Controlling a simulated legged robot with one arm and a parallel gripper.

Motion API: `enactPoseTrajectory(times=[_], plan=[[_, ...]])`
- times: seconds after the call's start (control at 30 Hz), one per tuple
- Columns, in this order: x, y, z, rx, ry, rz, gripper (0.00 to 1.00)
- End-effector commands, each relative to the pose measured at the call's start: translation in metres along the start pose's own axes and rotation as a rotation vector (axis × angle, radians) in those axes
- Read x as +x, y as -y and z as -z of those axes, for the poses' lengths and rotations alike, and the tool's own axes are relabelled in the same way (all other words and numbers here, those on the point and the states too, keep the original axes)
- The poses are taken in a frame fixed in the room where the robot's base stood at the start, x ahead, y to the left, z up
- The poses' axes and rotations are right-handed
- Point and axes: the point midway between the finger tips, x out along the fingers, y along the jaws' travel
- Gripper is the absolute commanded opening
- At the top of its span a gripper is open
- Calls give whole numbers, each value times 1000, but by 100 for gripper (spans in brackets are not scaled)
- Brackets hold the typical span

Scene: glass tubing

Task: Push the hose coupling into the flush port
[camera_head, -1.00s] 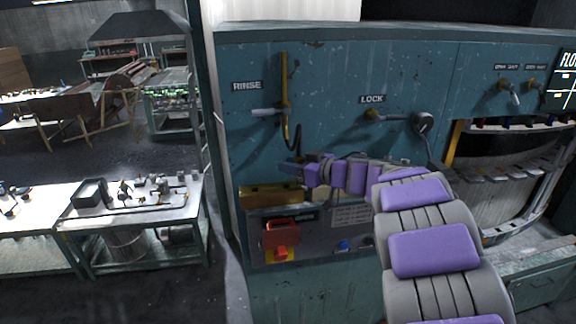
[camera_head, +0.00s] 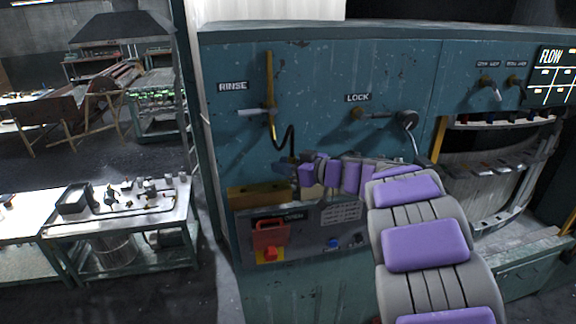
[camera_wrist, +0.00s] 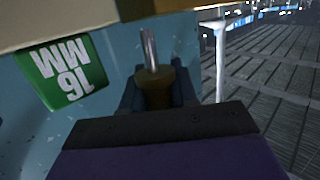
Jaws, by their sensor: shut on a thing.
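My gripper (camera_head: 284,169) is in front of the teal panel, just above and to the right of the yellow-brown block (camera_head: 258,195). In the wrist view its dark fingers (camera_wrist: 157,95) are shut around the hose coupling, a brass body (camera_wrist: 156,88) with a bare steel tip (camera_wrist: 149,50). The tip points toward the top of that picture, near the underside of a tan edge (camera_wrist: 165,8). The black hose (camera_head: 291,138) loops from the brass rinse pipe (camera_head: 269,85) down to my gripper. I cannot make out the flush port's opening or whether the tip touches anything.
A green "16 MM" label (camera_wrist: 62,75) is upside down at left in the wrist view. Below the block are a red switch (camera_head: 270,235) and a blue knob (camera_head: 333,243). The lock lever (camera_head: 385,115) is up to the right.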

Motion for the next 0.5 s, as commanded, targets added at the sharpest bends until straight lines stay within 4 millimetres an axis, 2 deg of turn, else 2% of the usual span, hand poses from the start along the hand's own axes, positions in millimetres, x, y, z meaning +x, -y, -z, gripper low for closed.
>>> enactPoseTrajectory(times=[0.17, 0.5], plan=[[5, 4, 0, -3, 3, 3, 0], [-9, -5, 0, 3, -7, 5, 0]])
